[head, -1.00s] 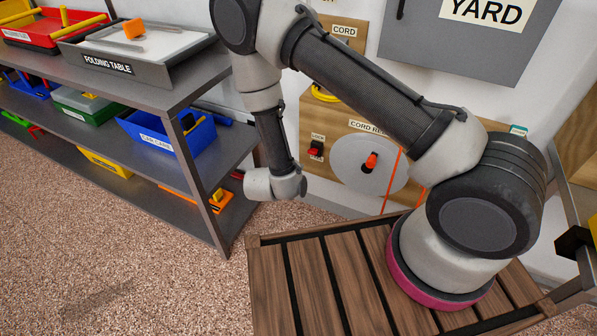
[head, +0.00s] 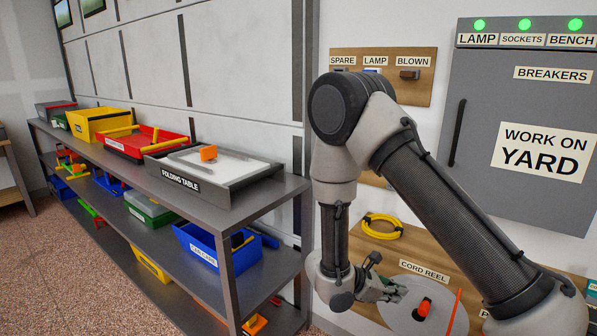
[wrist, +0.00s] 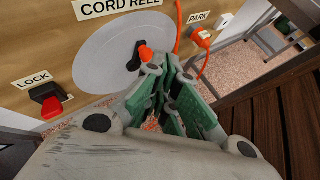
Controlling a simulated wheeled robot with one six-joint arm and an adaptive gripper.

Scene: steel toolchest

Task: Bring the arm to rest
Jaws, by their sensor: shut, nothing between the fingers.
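My arm is folded, with its elbow high and the forearm hanging down in the head view. My gripper (head: 378,284) is in front of the cord reel board, beside the grey reel disc (head: 408,312). In the wrist view my gripper (wrist: 167,78) has its green-padded fingers together with nothing held. Its tips appear close to the orange knob (wrist: 146,53) on the reel disc (wrist: 98,60); I cannot tell whether they touch.
A steel shelf (head: 262,193) with labelled bins stands to the left. The grey breaker cabinet (head: 485,110) is on the wall at right. A yellow cord coil (head: 381,226) hangs above the reel. The wrist view shows a red lock switch (wrist: 50,106) and slatted wood (wrist: 295,130).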

